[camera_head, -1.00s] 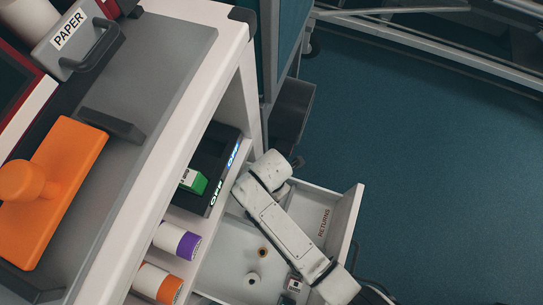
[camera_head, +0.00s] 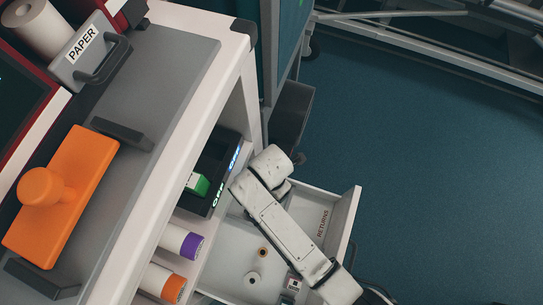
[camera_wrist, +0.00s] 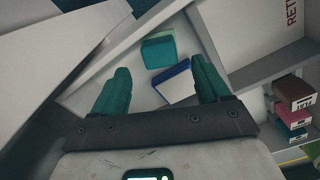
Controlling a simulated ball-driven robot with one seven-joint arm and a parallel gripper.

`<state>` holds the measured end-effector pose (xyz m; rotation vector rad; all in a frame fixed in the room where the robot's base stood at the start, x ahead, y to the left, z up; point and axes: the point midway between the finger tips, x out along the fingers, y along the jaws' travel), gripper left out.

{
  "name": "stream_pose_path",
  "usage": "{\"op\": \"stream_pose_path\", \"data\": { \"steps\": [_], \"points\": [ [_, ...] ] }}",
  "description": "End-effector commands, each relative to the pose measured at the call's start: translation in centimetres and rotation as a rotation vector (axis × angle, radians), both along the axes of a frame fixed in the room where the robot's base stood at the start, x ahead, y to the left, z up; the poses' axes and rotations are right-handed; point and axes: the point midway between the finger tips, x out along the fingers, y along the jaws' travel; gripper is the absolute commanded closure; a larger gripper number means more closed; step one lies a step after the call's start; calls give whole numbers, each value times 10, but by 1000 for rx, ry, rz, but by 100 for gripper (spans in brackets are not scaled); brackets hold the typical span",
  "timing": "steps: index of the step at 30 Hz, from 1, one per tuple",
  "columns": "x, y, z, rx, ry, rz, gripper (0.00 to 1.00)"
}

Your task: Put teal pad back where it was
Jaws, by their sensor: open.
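A teal block with a pale side (camera_wrist: 158,50), which looks like the teal pad, lies in a pale-walled compartment in the wrist view. A white block with a blue edge (camera_wrist: 174,84) lies just below it in the picture. My gripper (camera_wrist: 160,66) is open, with its two teal fingers spread on either side of these blocks. Nothing is held, and I cannot tell how high the fingers are above them. In the head view, my arm reaches over the open drawer marked RETURNS (camera_head: 343,217). My fingers and the teal block cannot be made out there.
Brown and pink labelled boxes (camera_wrist: 293,92) stand at the wrist view's right. In the head view, a shelf holds a black device marked OFF (camera_head: 222,160), a green box (camera_head: 197,184) and capped rolls (camera_head: 181,240). Above is a counter with an orange stamp (camera_head: 62,195). Open floor lies right.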

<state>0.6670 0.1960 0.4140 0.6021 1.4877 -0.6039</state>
Motion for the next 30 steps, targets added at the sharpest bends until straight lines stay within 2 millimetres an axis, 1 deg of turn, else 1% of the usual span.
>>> {"op": "stream_pose_path", "data": {
  "steps": [1, 3, 6, 9, 12, 16, 26, 29, 30],
  "points": [
    [0, 0, 17, 2, -2, 0, 24],
    [0, 0, 31, 1, -1, 0, 24],
    [0, 0, 48, 1, -1, 0, 24],
    [0, 0, 61, 1, -1, 0, 24],
    [0, 0, 70, 0, 0, 0, 24],
    [0, 0, 75, 0, 0, 0, 24],
    [0, -1, 75, 1, 0, -8, 24],
    [2, -8, 78, 15, -8, -83, 24],
    [3, -14, 81, 25, -15, -145, 24]
  ]
}}
